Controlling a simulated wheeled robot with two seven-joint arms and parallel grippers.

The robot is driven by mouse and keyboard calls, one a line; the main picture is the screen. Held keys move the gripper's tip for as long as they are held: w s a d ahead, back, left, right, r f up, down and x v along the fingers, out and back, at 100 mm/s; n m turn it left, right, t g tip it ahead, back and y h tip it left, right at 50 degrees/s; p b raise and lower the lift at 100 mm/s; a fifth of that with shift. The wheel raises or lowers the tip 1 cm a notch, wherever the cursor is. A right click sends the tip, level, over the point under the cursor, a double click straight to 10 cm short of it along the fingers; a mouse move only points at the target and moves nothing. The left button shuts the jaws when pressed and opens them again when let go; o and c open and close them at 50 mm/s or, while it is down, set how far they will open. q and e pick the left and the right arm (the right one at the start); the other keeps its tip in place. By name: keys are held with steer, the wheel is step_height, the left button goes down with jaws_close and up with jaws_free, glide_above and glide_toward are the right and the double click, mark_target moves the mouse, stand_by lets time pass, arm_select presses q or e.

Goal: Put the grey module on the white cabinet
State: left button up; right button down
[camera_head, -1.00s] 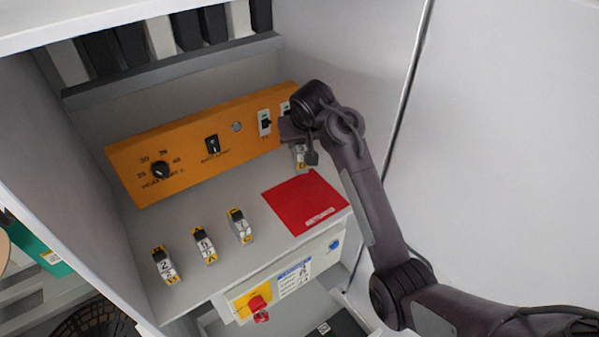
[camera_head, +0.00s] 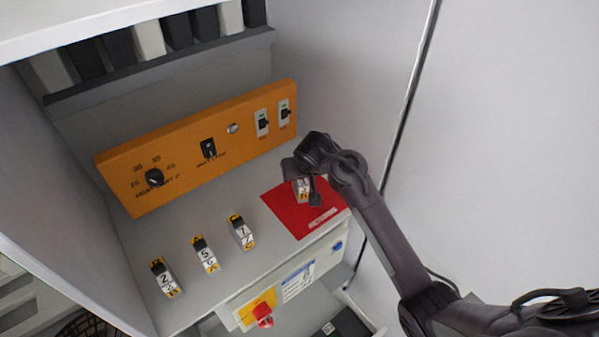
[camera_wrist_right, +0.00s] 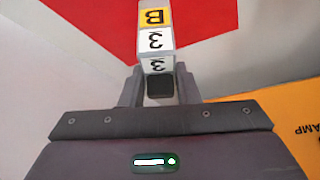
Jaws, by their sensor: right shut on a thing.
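My right gripper (camera_head: 303,172) is shut on a small grey-white module (camera_head: 304,189) with a yellow label. In the right wrist view the module (camera_wrist_right: 156,42) shows "B" and "3" labels and a black end between the fingers (camera_wrist_right: 160,88). It is over the red patch (camera_head: 285,208) on the cabinet's shelf; I cannot tell whether it touches. The whitish cabinet (camera_head: 225,255) surrounds the shelf. My left gripper is not in view.
Three similar labelled modules, marked 2 (camera_head: 164,279), 5 (camera_head: 205,254) and 7 (camera_head: 242,232), stand left of the red patch. An orange panel (camera_head: 185,160) with knob and switches lies behind. A red knob (camera_head: 263,315) is on the front below. Black and white blocks fill the top rack (camera_head: 160,65).

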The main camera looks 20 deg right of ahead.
steer(key=shift+s+d, duration=0.1)
steer(key=shift+s, duration=0.2)
steer(key=c, duration=1.2)
jaws_free()
steer(key=shift+f, duration=0.1)
steer(key=shift+o, duration=0.5)
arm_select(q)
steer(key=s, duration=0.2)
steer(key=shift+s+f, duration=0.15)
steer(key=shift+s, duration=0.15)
arm_select(e)
steer(key=shift+w, duration=0.1)
steer(key=shift+r, duration=0.35)
arm_select(q)
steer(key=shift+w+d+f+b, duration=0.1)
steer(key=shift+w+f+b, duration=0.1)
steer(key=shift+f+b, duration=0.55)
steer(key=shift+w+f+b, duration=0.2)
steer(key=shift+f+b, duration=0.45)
steer(key=shift+b, duration=0.1)
arm_select(e)
steer(key=v, duration=1.2)
steer(key=shift+f, duration=0.1)
